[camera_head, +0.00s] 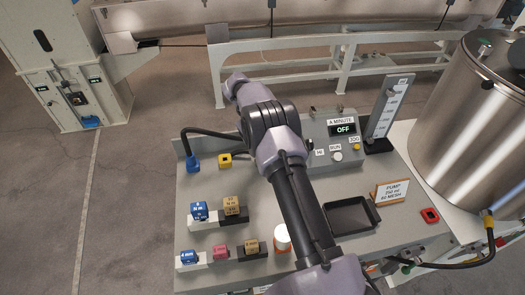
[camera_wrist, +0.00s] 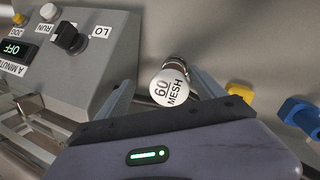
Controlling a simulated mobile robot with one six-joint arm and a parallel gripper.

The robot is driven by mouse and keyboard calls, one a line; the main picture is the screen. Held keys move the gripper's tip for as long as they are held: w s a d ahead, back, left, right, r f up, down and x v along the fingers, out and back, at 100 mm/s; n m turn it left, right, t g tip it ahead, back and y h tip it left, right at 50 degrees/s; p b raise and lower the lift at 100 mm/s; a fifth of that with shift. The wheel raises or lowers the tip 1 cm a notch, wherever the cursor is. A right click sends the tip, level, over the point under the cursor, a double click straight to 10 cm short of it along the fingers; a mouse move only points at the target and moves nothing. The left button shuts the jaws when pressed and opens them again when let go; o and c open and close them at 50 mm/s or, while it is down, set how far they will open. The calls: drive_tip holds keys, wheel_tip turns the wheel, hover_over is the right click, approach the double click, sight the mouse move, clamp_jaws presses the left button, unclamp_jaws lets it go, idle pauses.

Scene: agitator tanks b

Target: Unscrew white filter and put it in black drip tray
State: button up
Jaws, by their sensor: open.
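The white filter (camera_wrist: 168,92), a round cap marked "60 MESH", shows in the wrist view with a metal fitting behind it. My gripper (camera_wrist: 163,82) is open, with one finger on each side of the filter. I cannot tell whether either finger touches it. In the head view my arm hides this filter and the gripper's fingers. The black drip tray (camera_head: 349,228) lies on the grey bench, right of my forearm, and looks empty. A white cylinder with an orange lower part (camera_head: 281,238) stands left of my forearm; its label cannot be read.
A control box (camera_head: 345,155) reading "OFF" stands behind the tray; its knob (camera_wrist: 68,40) is left in the wrist view. Blue (camera_wrist: 300,112) and yellow (camera_wrist: 240,91) fittings are right. Labelled blocks (camera_head: 198,211), a pump sign (camera_head: 391,191) and a steel tank (camera_head: 470,130) surround the bench area.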

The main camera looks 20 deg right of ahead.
drive_tip(key=shift+s, duration=0.15)
drive_tip(key=shift+a+m+g, duration=0.15)
drive_tip(key=shift+m+g, duration=0.15)
drive_tip(key=shift+m, duration=1)
drive_tip(key=shift+f+m+y+b, duration=0.15)
drive_tip(key=shift+m+y+b, duration=0.15)
drive_tip(key=shift+m, duration=0.6)
drive_tip(key=shift+a+r+m+g, duration=0.1)
drive_tip(key=shift+r+m+g, duration=0.1)
drive_tip(key=shift+m+g, duration=0.1)
drive_tip(key=shift+f, duration=0.1)
wheel_tip(320, 180, down, 2)
drive_tip(key=shift+f+b, duration=0.25)
drive_tip(key=shift+b, duration=0.85)
drive_tip(key=shift+r, duration=0.1)
